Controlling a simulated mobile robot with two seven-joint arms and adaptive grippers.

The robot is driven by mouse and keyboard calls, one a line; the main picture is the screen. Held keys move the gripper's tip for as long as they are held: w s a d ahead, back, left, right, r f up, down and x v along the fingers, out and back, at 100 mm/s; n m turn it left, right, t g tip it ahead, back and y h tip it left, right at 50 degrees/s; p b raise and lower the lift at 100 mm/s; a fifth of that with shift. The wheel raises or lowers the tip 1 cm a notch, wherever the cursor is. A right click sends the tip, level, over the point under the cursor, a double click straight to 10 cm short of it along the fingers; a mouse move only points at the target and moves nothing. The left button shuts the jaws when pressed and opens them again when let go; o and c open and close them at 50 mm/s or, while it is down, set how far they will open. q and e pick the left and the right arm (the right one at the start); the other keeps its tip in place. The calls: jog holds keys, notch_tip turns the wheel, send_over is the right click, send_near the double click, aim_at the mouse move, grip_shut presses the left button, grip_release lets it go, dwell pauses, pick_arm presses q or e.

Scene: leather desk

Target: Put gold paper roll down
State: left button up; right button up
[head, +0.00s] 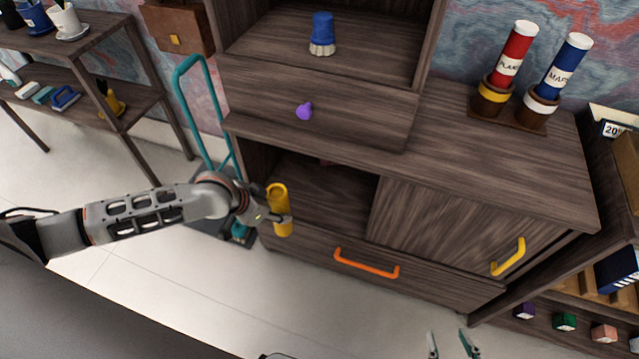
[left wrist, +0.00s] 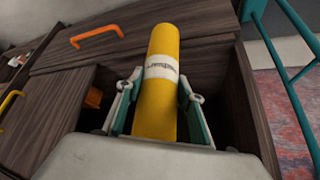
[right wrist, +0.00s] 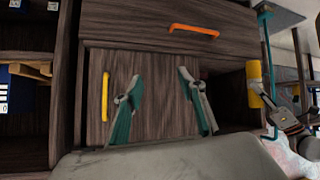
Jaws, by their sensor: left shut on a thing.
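The gold paper roll (head: 281,222) is a yellow tube with a white label band, held upright in front of the open compartment of the wooden cabinet. My left gripper (head: 268,214) is shut on it. In the left wrist view the roll (left wrist: 160,95) stands between both fingers of the left gripper (left wrist: 156,105), with the dark open compartment behind. The roll (right wrist: 254,84) also shows at the right of the right wrist view. My right gripper (right wrist: 165,100) is open and empty in front of the sliding door; its fingertips show at the bottom of the head view (head: 452,345).
The cabinet has an open compartment (head: 335,190), a sliding door with a yellow handle (head: 508,257) and a drawer with an orange handle (head: 366,263). Red (head: 512,55) and blue (head: 563,68) rolls stand in holders on top. A teal trolley (head: 195,110) stands at the left.

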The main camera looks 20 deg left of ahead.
pick_arm(q)
jog(key=w+d+b, duration=0.2)
jog(key=w+d, duration=0.1)
jog(key=w, duration=0.3)
jog(key=w+d+f+b, duration=0.1)
jog(key=w+d+b, duration=0.1)
jog(key=w, duration=0.4)
jog(key=shift+d+f, duration=0.3)
jog(key=shift+d, duration=0.55)
jog(key=o, duration=1)
jog(key=shift+f, duration=0.2)
jog(key=shift+o, duration=1.2)
pick_arm(e)
jog(key=shift+w+a+f+y, duration=0.1)
jog(key=shift+w+a+y, duration=0.1)
jog(key=shift+a, duration=0.25)
jog(key=shift+w+a+y, duration=0.1)
jog(key=shift+w+a, duration=0.05)
jog(key=shift+a, duration=0.3)
pick_arm(q)
jog(key=shift+r, duration=0.1)
